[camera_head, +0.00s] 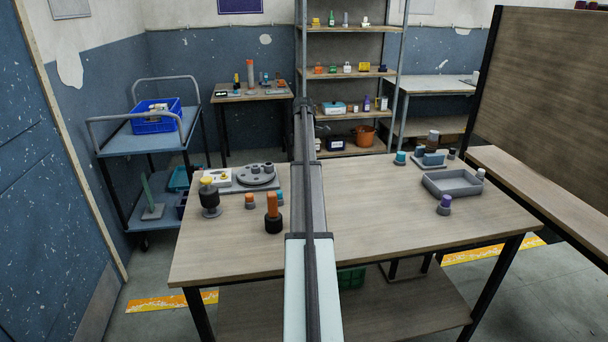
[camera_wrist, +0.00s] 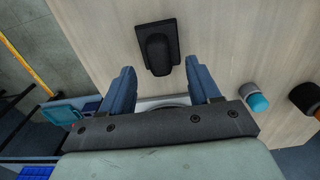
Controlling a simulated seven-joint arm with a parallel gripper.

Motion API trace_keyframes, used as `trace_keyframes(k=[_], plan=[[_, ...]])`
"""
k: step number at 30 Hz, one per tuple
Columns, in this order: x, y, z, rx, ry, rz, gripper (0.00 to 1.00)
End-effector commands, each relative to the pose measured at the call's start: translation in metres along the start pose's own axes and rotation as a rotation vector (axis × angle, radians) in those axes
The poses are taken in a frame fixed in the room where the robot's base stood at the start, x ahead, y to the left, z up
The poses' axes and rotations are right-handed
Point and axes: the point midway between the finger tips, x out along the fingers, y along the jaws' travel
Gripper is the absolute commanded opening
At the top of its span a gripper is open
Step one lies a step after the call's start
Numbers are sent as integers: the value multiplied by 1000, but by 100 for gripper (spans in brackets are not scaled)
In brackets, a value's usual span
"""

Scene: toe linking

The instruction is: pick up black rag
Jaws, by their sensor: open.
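A black object (camera_wrist: 157,45) lies on the wooden table in the wrist view, at the top middle. It has a flat squarish part and a raised rounded lump; I cannot tell from its look whether it is cloth. My gripper (camera_wrist: 159,70) is open, with its two blue-grey fingers spread apart and nothing between them. The black object shows just past the fingertips, roughly in line with the gap, and the fingers do not appear to touch it. I cannot make out this object in the head view, where my arm covers the middle of the table.
On the wooden table (camera_head: 400,235) stand a black-and-orange piece (camera_head: 273,219), a black cup-like piece (camera_head: 209,198), a grey tray (camera_head: 453,184) and a purple-topped piece (camera_head: 444,205). A teal-capped cylinder (camera_wrist: 257,101) is right of my gripper. The table's front is clear.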

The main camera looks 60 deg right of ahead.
Motion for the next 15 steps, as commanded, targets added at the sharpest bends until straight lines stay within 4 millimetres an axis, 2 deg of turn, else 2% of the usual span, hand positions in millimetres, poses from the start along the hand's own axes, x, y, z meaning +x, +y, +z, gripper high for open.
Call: trace_keyframes(k=[9, 15], plan=[[40, 0, 4, 0, 0, -1, 62], [45, 0, 4, 0, 0, 0, 62]])
